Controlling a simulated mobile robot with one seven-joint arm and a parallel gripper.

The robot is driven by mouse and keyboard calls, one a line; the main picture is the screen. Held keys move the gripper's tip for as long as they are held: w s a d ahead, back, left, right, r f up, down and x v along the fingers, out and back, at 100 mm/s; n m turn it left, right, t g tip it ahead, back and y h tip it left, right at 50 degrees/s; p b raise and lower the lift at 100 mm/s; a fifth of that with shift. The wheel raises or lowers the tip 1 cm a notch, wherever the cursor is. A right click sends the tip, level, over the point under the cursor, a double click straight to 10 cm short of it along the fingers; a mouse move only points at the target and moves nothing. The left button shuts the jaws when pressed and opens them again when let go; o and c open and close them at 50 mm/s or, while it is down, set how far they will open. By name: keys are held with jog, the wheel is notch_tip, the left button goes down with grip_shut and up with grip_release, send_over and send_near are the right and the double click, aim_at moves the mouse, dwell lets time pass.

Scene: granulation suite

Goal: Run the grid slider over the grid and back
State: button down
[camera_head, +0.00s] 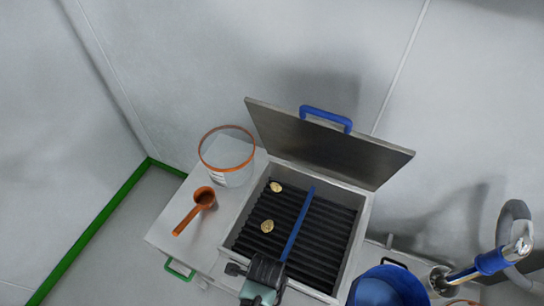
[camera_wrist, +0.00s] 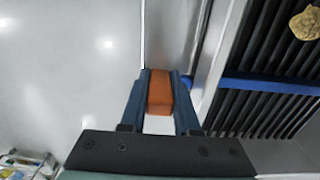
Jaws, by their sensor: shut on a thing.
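The grid slider (camera_head: 299,222) is a long blue bar lying across the dark ribbed grid (camera_head: 325,235) in an open metal box. Its bar also shows in the wrist view (camera_wrist: 265,85), running right from my gripper over the grid ribs (camera_wrist: 262,40). My gripper (camera_head: 268,266) is at the bar's near end, by the box's near wall. In the wrist view its two blue fingers (camera_wrist: 160,76) are shut on an orange block (camera_wrist: 159,95) in line with the bar, which looks like the slider's handle. The joint between block and bar is hidden by a finger.
Two yellowish lumps lie on the grid, one farther back (camera_head: 276,187) and one left of the bar (camera_head: 267,226). The box's lid (camera_head: 320,146) stands open behind. A clear orange-rimmed tub (camera_head: 228,165) and an orange scoop (camera_head: 203,199) stand left. A blue rounded object (camera_head: 388,287) is at right.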

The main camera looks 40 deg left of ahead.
jog(key=shift+a, duration=0.1)
jog(key=shift+s+a+b, duration=0.35)
jog(key=shift+s+a, duration=0.3)
jog(key=shift+a, duration=1.25)
jog(key=shift+s+a+b, duration=0.4)
jog(key=shift+s+a, duration=0.2)
jog(key=shift+a, duration=1.25)
jog(key=shift+s+a+b, duration=0.35)
jog(key=shift+s+a, duration=0.3)
jog(key=shift+a, duration=1.25)
jog(key=shift+r, duration=0.1)
jog(key=shift+w+d+p, duration=0.25)
jog(key=shift+d+p, duration=0.35)
jog(key=shift+d, duration=0.35)
jog(key=shift+w+d+p, duration=0.5)
jog(key=shift+d+p, duration=0.05)
jog(key=shift+d, duration=0.95)
jog(key=shift+w+d+p, duration=0.5)
jog(key=shift+d+p, duration=0.05)
jog(key=shift+d, duration=0.95)
jog(key=shift+w+d+p, duration=0.5)
jog(key=shift+d+p, duration=0.05)
jog(key=shift+d, duration=0.95)
jog(key=shift+w+d, duration=0.25)
jog(key=shift+d, duration=0.4)
jog(key=shift+w+d, duration=0.2)
jog(key=shift+d, duration=0.45)
